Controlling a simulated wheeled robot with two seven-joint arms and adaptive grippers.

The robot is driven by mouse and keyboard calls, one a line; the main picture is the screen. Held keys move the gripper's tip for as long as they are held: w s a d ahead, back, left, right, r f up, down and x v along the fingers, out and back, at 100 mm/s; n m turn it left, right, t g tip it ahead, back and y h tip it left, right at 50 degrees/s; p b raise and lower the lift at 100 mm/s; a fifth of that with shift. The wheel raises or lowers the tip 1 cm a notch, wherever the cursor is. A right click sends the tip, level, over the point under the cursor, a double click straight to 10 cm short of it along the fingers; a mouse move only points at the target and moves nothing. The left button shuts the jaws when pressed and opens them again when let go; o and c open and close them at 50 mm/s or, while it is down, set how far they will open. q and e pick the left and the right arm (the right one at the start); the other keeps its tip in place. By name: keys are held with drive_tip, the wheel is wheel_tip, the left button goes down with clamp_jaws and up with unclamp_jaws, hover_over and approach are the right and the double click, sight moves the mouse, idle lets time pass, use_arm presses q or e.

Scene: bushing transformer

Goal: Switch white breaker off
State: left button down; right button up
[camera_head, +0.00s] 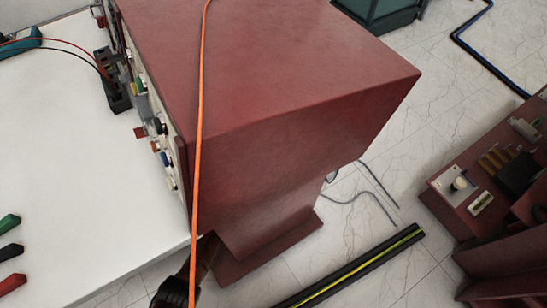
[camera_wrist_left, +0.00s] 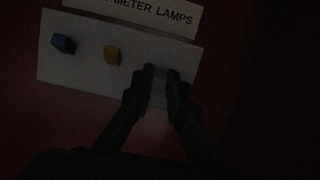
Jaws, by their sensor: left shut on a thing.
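In the dark left wrist view, a pale panel (camera_wrist_left: 85,60) on a dark red surface carries a blue switch (camera_wrist_left: 63,43) and a yellow switch (camera_wrist_left: 112,55) in a row. My left gripper (camera_wrist_left: 162,74) is at the right part of this panel, right of the yellow switch. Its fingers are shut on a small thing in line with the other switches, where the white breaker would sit. The fingers hide most of it, and its colour and lever position are not clear. In the head view, I cannot make out the left fingertips. My right gripper is not in view.
A label reading "METER LAMPS" (camera_wrist_left: 150,14) is above the panel. A large red cabinet (camera_head: 270,70) stands beside a white table (camera_head: 70,150); an orange cable (camera_head: 201,90) hangs over it. Another red unit (camera_head: 470,220) is at right. A black-and-yellow bar (camera_head: 355,268) lies across the floor.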

use_arm(q)
drive_tip(key=shift+a+f, duration=0.1)
drive_tip(key=shift+a, duration=0.05)
drive_tip(key=c, duration=2)
unclamp_jaws()
drive_tip(key=shift+c, duration=0.2)
drive_tip(key=shift+o, duration=0.5)
drive_tip(key=v, duration=1.1)
drive_tip(key=shift+s+a, duration=0.3)
